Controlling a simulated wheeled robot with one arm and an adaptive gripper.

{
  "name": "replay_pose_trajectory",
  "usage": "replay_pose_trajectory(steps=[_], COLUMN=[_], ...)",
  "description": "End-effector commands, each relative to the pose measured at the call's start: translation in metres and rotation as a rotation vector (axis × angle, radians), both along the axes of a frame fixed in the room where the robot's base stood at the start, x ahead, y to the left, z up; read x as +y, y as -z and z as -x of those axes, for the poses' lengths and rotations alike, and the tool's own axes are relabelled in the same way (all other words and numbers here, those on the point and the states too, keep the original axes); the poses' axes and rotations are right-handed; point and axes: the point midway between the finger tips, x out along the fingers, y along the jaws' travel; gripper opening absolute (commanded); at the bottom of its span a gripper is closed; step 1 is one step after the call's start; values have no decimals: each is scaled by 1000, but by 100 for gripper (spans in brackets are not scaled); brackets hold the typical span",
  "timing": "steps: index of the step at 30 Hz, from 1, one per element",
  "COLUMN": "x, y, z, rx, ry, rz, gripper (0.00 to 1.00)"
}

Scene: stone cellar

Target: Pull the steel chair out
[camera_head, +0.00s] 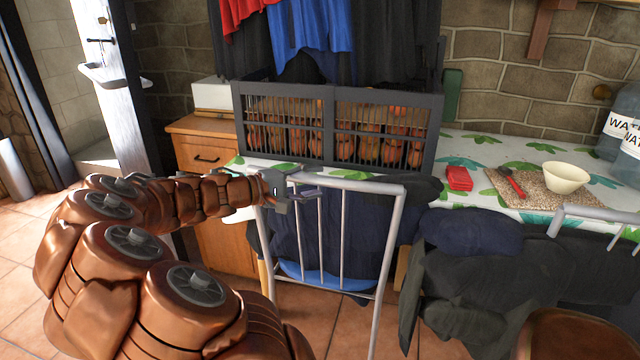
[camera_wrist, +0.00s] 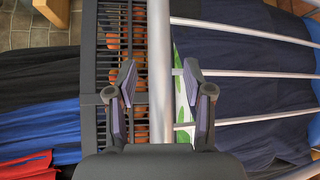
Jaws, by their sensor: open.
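The steel chair (camera_head: 342,240) has a light metal frame with thin upright bars and a blue seat (camera_head: 325,276). It stands in the middle of the head view, in front of the table, with dark cloth behind its bars. My gripper (camera_head: 300,193) is at the left end of the chair's top rail. In the wrist view, the top rail (camera_wrist: 159,70) runs between the two open fingers of my gripper (camera_wrist: 160,85), with a gap visible on both sides. The lower legs are partly out of the picture.
A table with a leaf-patterned cloth (camera_head: 480,160) bears a grey barred crate (camera_head: 283,92), a red stack (camera_head: 459,178) and a cream bowl (camera_head: 566,177). A second metal chair (camera_head: 595,214) and dark cloth stand at the right. A wooden cabinet (camera_head: 200,150) is at the left. Tiled floor is clear at far left.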

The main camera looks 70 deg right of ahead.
Motion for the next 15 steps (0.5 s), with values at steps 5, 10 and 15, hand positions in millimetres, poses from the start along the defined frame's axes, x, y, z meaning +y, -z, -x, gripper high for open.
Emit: replay_pose_trajectory(steps=[5,10,15], x=[-13,-18,-19], y=[3,4,3], z=[11,15,15], rx=[0,-1,-1], ry=[0,-1,-2], rz=[0,-1,-1], gripper=[52,52,52])
